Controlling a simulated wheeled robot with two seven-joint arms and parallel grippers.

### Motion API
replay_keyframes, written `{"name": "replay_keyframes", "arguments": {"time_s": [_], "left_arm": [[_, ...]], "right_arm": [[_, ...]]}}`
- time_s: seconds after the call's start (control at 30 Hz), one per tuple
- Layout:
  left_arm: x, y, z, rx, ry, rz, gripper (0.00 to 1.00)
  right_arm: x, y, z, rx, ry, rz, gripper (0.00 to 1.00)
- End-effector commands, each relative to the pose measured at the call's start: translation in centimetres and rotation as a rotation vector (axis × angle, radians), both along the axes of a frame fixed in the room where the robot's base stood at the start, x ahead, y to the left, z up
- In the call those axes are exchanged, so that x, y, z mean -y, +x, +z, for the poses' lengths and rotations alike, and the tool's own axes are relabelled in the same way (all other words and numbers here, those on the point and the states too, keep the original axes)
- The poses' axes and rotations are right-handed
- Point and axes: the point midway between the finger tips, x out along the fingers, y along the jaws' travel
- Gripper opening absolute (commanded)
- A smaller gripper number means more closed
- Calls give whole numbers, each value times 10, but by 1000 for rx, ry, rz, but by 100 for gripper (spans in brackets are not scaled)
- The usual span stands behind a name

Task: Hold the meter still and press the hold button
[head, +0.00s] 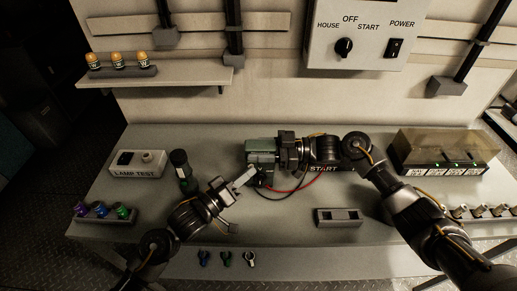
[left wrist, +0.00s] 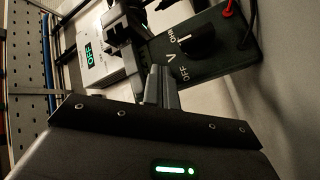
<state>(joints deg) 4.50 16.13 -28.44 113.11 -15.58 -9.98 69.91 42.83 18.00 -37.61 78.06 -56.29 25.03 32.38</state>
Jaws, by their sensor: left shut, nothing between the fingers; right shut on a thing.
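The meter (head: 261,146) is a grey-green box near the middle of the bench, with red and black leads. My right gripper (head: 279,150) is shut on it from the right. My left gripper (head: 250,176) is shut and empty, its tips close to the meter's near end. In the left wrist view, the meter's dark face (left wrist: 205,62) has a knob marked OFF, V and OHM. The left fingertips (left wrist: 158,78) are beside that face; I cannot tell whether they touch. A pale panel with a green display (left wrist: 92,52) lies beyond. I cannot make out the hold button.
A lamp test box (head: 137,164) and a dark cylinder (head: 181,168) stand left. A grey slotted block (head: 338,217) lies front right. A clear-covered case (head: 447,150) stands right. A switch box (head: 366,35) hangs above. Bare bench lies between the left arm and the slotted block.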

Motion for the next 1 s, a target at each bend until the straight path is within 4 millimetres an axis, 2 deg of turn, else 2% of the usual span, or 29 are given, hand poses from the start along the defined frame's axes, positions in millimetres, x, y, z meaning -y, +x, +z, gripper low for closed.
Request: {"name": "replay_keyframes", "arguments": {"time_s": [0.23, 0.6, 1.0], "left_arm": [[0, -10, 0, -1, 0, 1, 0], [0, -14, 0, -1, 1, 1, 0], [0, -55, 0, -1, -1, 0, 0]], "right_arm": [[0, 0, 0, 0, 0, 0, 8], [0, 0, 0, 0, 0, 0, 8], [0, 0, 0, 0, 0, 0, 8]]}}
